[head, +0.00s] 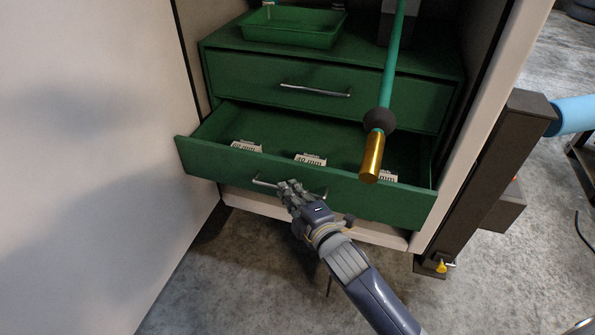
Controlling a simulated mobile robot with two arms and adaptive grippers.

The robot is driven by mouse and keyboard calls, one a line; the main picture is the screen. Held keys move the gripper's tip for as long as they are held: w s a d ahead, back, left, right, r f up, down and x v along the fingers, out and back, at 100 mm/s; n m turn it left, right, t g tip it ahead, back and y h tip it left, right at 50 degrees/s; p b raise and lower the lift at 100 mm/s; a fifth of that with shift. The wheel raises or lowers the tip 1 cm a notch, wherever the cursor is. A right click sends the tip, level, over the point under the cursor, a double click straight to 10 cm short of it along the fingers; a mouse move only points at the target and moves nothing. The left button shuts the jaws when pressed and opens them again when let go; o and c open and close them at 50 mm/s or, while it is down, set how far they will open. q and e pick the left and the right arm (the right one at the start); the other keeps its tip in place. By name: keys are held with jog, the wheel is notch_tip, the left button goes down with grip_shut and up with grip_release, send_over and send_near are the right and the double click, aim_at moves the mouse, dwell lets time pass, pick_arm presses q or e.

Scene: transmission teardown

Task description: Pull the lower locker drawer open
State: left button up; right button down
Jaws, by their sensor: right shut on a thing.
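The lower locker drawer (222,172) is green and stands pulled out of the locker, with its inside showing. Several small pale printed items lie in it, one of them a label-like block (310,159) near the middle. Its silver handle (263,182) runs across the front. My right gripper (287,188) is shut on this handle, and its fingers hide part of it. The upper drawer (330,85), also green with a silver handle, is closed above. My left gripper is not in view.
A green rod with a black collar and brass end (371,158) hangs in front of the drawers at the right. A green tray (292,28) sits on top of the drawer unit. The pale locker door (90,150) stands at the left. Concrete floor lies in front.

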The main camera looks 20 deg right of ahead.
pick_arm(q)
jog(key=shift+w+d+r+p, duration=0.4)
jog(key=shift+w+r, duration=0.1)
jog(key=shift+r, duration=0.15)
pick_arm(e)
jog(key=s+a, duration=0.5)
jog(key=s, duration=0.3)
jog(key=shift+a, duration=0.2)
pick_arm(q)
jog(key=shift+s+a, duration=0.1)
pick_arm(e)
jog(key=shift+f, duration=0.1)
jog(key=c, duration=2)
grip_release()
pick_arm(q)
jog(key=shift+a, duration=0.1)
pick_arm(e)
jog(key=shift+o, duration=0.2)
jog(key=v, duration=1.2)
